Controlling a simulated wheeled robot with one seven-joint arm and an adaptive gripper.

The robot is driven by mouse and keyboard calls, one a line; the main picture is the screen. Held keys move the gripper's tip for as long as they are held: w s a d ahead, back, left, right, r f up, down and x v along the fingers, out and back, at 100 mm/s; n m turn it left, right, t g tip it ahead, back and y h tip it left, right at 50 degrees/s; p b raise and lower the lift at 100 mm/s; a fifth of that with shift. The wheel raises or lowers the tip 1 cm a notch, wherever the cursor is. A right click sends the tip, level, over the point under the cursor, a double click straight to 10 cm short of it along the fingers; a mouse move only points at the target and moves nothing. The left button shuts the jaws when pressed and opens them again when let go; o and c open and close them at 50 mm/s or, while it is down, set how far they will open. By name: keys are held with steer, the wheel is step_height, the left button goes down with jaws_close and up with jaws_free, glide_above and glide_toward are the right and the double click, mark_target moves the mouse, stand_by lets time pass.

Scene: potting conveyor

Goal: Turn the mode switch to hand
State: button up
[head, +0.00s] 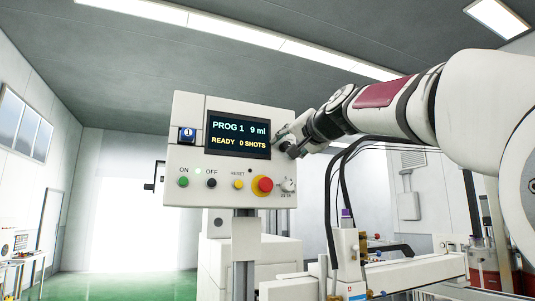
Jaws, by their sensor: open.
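A pale control box (190,110) stands on a post, with a dark screen (238,135) reading "PROG 1 9 ml" and "READY 0 SHOTS". A small grey rotary knob (288,185) sits at the lower right of its face, right of the red stop button; it looks like the mode switch, but its markings are too small to read and I cannot tell its setting. My gripper (286,141) is open at the right edge of the screen, above the knob and apart from it. Its fingers are small and partly hidden in this view.
A red mushroom button on a yellow collar (263,185) is close beside the knob. Green (183,182), black (212,183) and yellow (238,184) buttons line the panel. Black hoses (330,190) and a dispensing machine (348,250) stand below my arm on the right.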

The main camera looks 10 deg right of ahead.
jaws_close()
steer(key=shift+f, duration=0.1)
steer(key=shift+d+n+b, duration=0.1)
steer(key=shift+n+b, duration=3.55)
steer(key=shift+n, duration=0.75)
jaws_free()
